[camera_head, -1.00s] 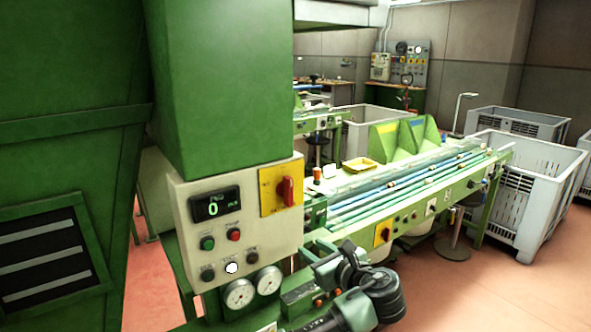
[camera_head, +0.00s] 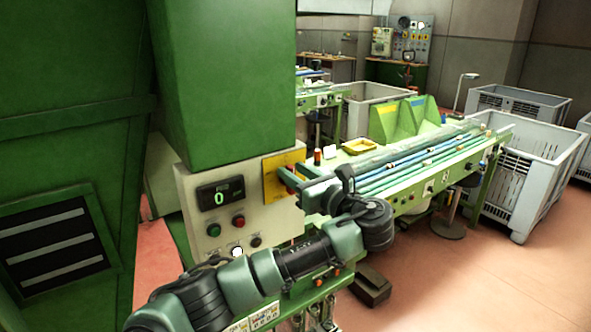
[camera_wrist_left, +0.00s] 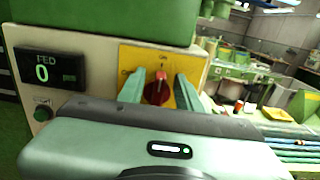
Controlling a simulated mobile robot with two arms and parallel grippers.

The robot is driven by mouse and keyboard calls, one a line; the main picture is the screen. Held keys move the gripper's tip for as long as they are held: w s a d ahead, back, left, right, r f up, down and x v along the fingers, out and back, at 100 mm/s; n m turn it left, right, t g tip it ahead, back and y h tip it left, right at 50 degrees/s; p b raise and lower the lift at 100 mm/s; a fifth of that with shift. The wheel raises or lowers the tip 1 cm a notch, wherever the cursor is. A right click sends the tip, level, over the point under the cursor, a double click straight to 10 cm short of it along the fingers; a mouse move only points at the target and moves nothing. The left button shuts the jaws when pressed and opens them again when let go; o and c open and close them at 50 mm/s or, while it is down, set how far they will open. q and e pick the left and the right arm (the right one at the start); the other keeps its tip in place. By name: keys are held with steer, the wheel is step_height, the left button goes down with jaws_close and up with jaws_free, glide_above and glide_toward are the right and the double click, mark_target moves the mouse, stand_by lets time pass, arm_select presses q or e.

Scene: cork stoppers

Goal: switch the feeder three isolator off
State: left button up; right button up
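The isolator is a red rotary handle (camera_wrist_left: 157,90) on a yellow plate (camera_wrist_left: 178,62) on the front of a cream control box. Its handle stands upright in the left wrist view; the small lettering around it is hard to read. My left gripper (camera_wrist_left: 160,86) is open, with one green finger on each side of the handle. I cannot tell whether the fingers touch it. In the head view, my left gripper (camera_head: 288,180) reaches the yellow plate (camera_head: 272,184) and covers most of the red handle. My right gripper is not in view.
The cream box (camera_head: 196,190) carries a display (camera_head: 220,196) reading 0, a green button (camera_head: 213,230), a red button (camera_head: 238,221) and several others. A green conveyor bench (camera_head: 430,165) stands to the right, with grey crates (camera_head: 535,180) beyond. Open floor lies at front right.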

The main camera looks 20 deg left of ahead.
arm_select(q)
jaws_close()
steer(key=shift+f+n, duration=0.1)
steer(key=shift+n, duration=0.2)
steer(key=n+b, duration=0.2)
steer(key=n, duration=0.2)
steer(key=s+a+f+n+b, duration=0.1)
steer(key=n+b, duration=0.2)
steer(key=n, duration=0.1)
steer(key=s+f+n+b, duration=0.1)
steer(key=n+b, duration=0.2)
steer(key=n, duration=0.1)
steer(key=shift+a, duration=0.25)
steer(key=shift+a+f+n+b, duration=0.1)
steer(key=shift+f+n+b, duration=0.15)
steer(key=shift+n+b, duration=0.95)
steer(key=shift+f+n+b, duration=0.25)
steer(key=shift+n+b, duration=0.6)
steer(key=shift+n, duration=0.65)
